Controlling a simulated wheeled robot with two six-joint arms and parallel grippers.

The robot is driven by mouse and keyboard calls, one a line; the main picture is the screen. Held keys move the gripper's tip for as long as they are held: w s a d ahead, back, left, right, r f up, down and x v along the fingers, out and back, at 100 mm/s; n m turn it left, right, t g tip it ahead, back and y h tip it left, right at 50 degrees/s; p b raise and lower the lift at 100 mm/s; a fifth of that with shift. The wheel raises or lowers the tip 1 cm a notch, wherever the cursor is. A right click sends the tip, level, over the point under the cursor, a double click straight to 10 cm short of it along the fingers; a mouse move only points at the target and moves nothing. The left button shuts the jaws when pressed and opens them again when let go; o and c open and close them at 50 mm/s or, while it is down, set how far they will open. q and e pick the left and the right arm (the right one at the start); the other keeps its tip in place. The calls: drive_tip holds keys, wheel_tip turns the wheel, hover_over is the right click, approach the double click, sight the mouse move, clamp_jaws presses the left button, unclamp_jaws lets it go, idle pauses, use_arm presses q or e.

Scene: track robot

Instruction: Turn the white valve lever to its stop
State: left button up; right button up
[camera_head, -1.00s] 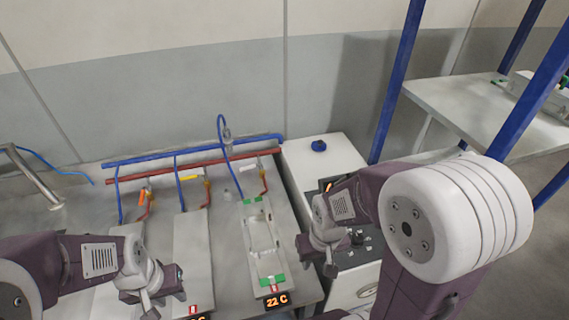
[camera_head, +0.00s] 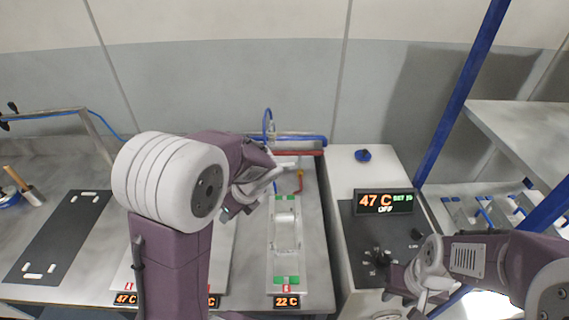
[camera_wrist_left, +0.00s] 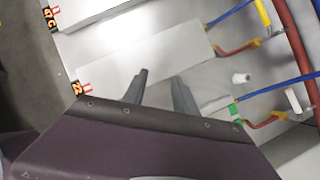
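The white valve lever (camera_head: 287,166) sits on the red pipe behind the plate with green ends, in the head view. In the left wrist view the white lever (camera_wrist_left: 293,101) is at the right, beside a red pipe. My left gripper (camera_wrist_left: 160,84) is open and empty, its two fingers apart over a pale plate, left of the lever. In the head view my left gripper (camera_head: 250,195) is just left of the lever, partly hidden by its own arm. My right gripper (camera_head: 412,297) hangs by the front of the dark control panel, away from the lever; its finger gap is unclear.
The plate with green ends (camera_head: 286,205) lies in front of the lever. A yellow lever (camera_wrist_left: 262,12) and blue pipes are close by. A chiller display (camera_head: 384,201) stands on the right. A dark plate (camera_head: 58,235) lies at the left.

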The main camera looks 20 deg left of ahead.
use_arm(q)
drive_tip(key=w+a+r+m+t+y+b, duration=0.1)
drive_tip(key=w+m+y, duration=0.1)
drive_tip(key=w+m, duration=0.35)
drive_tip(key=w+a+r+m+t+y+b, duration=0.1)
drive_tip(key=w+a+m+y, duration=0.1)
drive_tip(key=w+m, duration=0.35)
drive_tip(key=m+t+y+b, duration=0.25)
drive_tip(key=m+t, duration=0.35)
drive_tip(key=m, duration=0.3)
hover_over(284, 164)
drive_tip(key=s+a, duration=0.2)
drive_tip(key=s, duration=0.3)
wheel_tip(284, 164, down, 3)
drive_tip(key=d+f+m, duration=0.1)
drive_tip(key=d+f, duration=0.1)
drive_tip(key=d+f+m+t, duration=0.1)
drive_tip(key=d+f, duration=0.1)
drive_tip(key=w+d+f+m, duration=0.1)
drive_tip(key=d, duration=0.1)
drive_tip(key=shift+w+d+f+m+t+b, duration=0.1)
drive_tip(key=shift+d+f+m+t+b, duration=0.2)
drive_tip(key=shift+f+t+b, duration=0.1)
drive_tip(key=shift+f, duration=0.15)
drive_tip(key=x, duration=0.9)
drive_tip(key=shift+w, duration=0.1)
drive_tip(key=shift+c, duration=0.3)
